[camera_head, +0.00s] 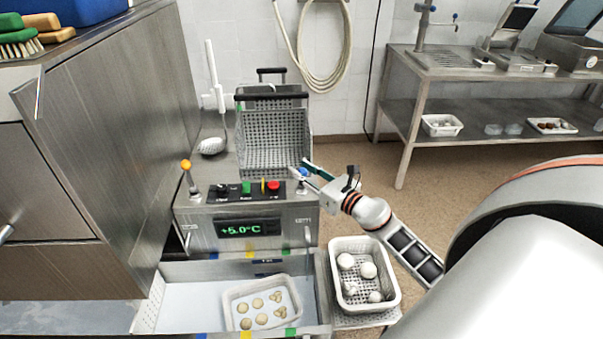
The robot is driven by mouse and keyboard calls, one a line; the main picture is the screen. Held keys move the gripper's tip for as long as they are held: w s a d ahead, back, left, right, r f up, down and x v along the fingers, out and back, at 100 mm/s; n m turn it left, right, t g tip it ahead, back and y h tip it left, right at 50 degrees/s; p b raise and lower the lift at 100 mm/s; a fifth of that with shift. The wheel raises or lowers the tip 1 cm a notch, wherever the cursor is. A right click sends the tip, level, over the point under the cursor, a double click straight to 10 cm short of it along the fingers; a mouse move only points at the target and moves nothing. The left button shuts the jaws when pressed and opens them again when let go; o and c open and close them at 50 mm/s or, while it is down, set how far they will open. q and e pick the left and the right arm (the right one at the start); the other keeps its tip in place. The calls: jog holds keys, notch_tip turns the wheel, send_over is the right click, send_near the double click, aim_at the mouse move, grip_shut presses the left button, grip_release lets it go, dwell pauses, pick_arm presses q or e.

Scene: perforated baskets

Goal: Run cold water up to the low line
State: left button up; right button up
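A steel unit with a front panel shows +5.0°C on its display (248,229). The panel carries a black knob (222,189), a green button (246,187) and a red button (273,185). A blue part (303,172) is at the panel's right end. My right gripper (301,168) reaches in from the right with its fingertips at the blue part. Its fingers show apart around this part; whether they touch it is unclear. The open basin (180,290) below has coloured marks on its edges. I cannot make out a low line or water level. My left gripper is out of view.
A white tray (228,306) of round pieces lies in the basin. A perforated basket (392,262) with white balls stands right of it. A wire basket (270,130) stands behind the panel, an orange-topped lever (186,166) at its left. A steel table (400,105) stands back right.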

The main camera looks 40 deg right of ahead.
jog(key=shift+f, duration=0.1)
jog(key=shift+s, duration=0.2)
jog(key=s+d, duration=0.1)
jog(key=s, duration=1)
jog(key=shift+s+d, duration=0.3)
dwell(6.3)
